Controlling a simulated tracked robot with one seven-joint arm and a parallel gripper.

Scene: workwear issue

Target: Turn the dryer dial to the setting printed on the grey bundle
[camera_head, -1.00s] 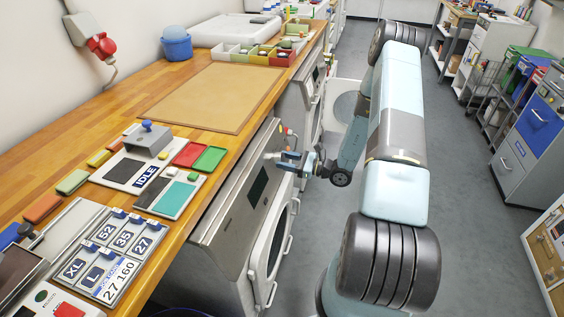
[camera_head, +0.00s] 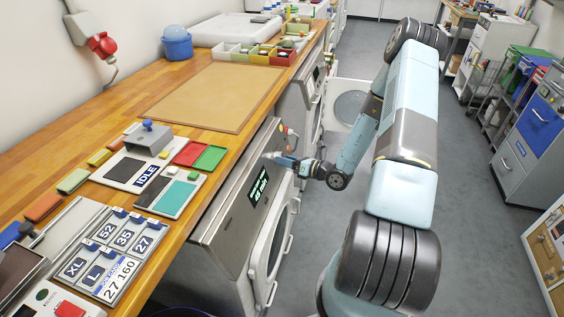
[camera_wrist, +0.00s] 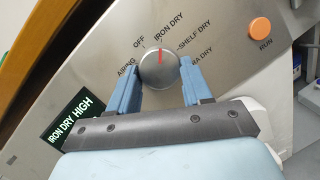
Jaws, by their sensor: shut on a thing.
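The dryer (camera_head: 222,215) stands under the bench's front edge. Its round silver dial (camera_wrist: 158,72) is between my two blue fingers in the wrist view. My gripper (camera_head: 271,157) is shut on the dial. The dial's red mark points up toward the IRON DRY label. OFF, AIRING, SHELF DRY and a partly covered label ending in RA DRY ring the dial. The dryer's display (camera_wrist: 70,119) is lit and reads IRON DRY HIGH; it also glows green in the head view (camera_head: 259,187). I cannot make out a grey bundle or its print in these frames.
An orange RUN button (camera_wrist: 261,33) is right of the dial. The wooden bench (camera_head: 60,147) carries a panel reading IDLE (camera_head: 146,177), a number board (camera_head: 102,255) and a tan mat (camera_head: 210,97). Grey floor (camera_head: 466,225) is open to the right.

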